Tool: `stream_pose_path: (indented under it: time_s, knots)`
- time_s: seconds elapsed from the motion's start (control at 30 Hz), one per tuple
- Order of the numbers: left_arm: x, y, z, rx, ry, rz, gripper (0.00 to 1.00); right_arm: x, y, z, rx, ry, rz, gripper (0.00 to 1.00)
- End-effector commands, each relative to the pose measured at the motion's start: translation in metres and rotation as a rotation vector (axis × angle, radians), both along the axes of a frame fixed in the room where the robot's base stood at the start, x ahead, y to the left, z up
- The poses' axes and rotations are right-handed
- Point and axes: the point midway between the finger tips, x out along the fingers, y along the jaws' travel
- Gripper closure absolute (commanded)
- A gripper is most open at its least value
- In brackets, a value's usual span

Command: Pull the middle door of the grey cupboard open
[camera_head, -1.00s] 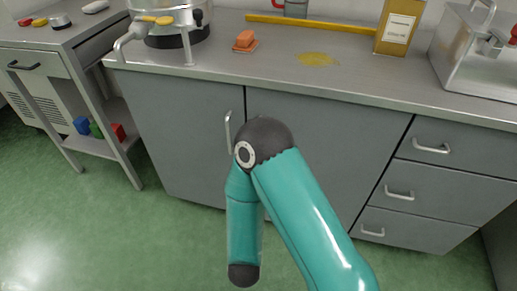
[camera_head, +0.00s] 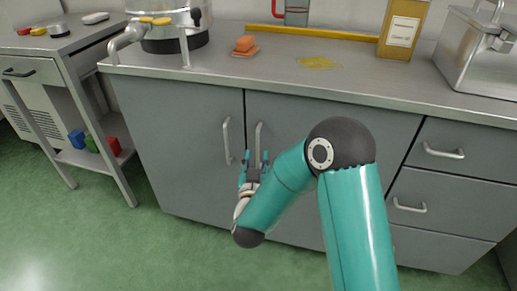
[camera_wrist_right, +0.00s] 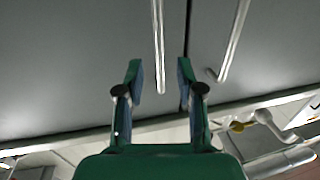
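The grey cupboard (camera_head: 180,145) stands under the metal worktop. Its middle door (camera_head: 345,130) sits flush and closed, with a vertical bar handle (camera_head: 259,138) near its left edge. My right gripper (camera_head: 254,158) is open at this handle's lower part, pointing at the door. In the wrist view, which is turned upside down, the handle (camera_wrist_right: 158,45) lines up between the spread fingertips (camera_wrist_right: 159,72). I cannot tell whether the fingers reach around it. The left door's handle (camera_head: 227,140) is close by, across the seam; it also shows in the wrist view (camera_wrist_right: 235,40). My left gripper is out of view.
Drawers (camera_head: 440,195) are to the right of the middle door. The worktop (camera_head: 290,75) carries a metal pot (camera_head: 170,38), an orange sponge (camera_head: 245,44), a yellow tin (camera_head: 402,28) and a metal box (camera_head: 480,55). Green floor (camera_head: 110,240) is clear in front.

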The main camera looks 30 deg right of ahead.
Motion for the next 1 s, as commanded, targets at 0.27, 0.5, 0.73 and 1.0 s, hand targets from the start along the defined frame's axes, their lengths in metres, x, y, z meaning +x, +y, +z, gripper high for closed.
stream_pose_path:
  time_s: [0.27,0.5,0.73,1.0]
  knots:
    - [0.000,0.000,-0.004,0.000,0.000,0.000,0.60,0.032,-0.026,-0.001,0.001,0.000,-0.002,0.63]
    - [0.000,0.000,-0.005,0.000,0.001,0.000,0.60,0.040,-0.032,-0.001,0.001,0.002,0.000,0.63]
    - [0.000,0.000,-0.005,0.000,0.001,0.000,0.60,0.040,-0.032,-0.001,0.001,0.002,-0.001,0.70]
    - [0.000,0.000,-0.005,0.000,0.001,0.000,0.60,0.040,-0.032,-0.001,0.001,0.001,-0.001,1.00]
